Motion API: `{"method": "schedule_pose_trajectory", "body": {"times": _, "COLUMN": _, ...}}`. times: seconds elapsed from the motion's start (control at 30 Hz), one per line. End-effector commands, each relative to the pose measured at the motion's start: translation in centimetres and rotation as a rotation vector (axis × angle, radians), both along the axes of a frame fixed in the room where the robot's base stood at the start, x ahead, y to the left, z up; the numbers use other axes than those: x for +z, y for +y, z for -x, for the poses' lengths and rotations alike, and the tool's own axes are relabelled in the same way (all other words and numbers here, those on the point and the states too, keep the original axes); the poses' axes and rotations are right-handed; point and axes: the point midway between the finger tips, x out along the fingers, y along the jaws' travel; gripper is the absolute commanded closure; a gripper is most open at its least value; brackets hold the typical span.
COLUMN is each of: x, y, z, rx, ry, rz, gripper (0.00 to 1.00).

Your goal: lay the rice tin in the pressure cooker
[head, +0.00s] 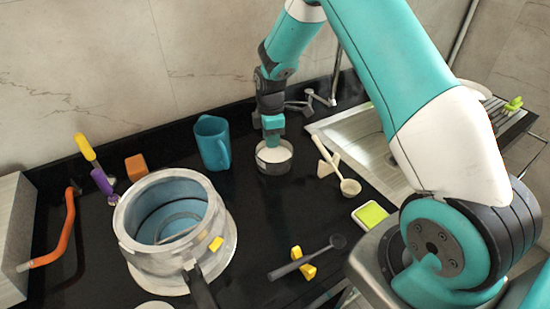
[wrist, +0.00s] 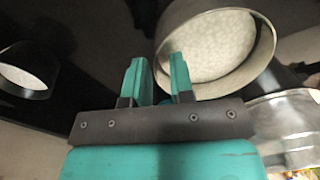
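The rice tin (head: 273,166) is a short round metal tin filled with white rice, and it appears to stand on the dark counter. In the wrist view the tin (wrist: 263,62) is at the upper right, its near wall by my fingertips. My gripper (head: 272,137) points down at the tin's rim. In the wrist view my gripper (wrist: 159,70) has its two teal fingers apart, one overlapping the tin's edge; I see nothing clamped between them. The pressure cooker (head: 225,243) is a large open silver pot with a bluish inside and a dark handle, to the front left.
A blue mug (head: 212,143) stands left of the tin. A beige scoop (head: 350,187) lies to its right, before the sink (head: 355,145). An orange block (head: 136,167) is behind the cooker.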

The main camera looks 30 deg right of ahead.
Motion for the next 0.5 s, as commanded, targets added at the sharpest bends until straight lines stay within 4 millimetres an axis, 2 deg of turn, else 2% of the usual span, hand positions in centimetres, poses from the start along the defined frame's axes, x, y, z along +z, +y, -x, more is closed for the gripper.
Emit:
{"method": "schedule_pose_trajectory", "body": {"times": 0.03, "x": 0.02, "y": 0.00, "z": -0.01, "rx": 0.000, "ry": 0.000, "rz": 0.000, "gripper": 0.90}}
{"method": "schedule_pose_trajectory", "body": {"times": 0.1, "x": 0.02, "y": 0.00, "z": -0.01, "rx": 0.000, "ry": 0.000, "rz": 0.000, "gripper": 1.00}}
{"method": "schedule_pose_trajectory", "body": {"times": 0.5, "x": 0.14, "y": -0.01, "z": -0.03, "rx": 0.000, "ry": -0.001, "rz": 0.000, "gripper": 1.00}}
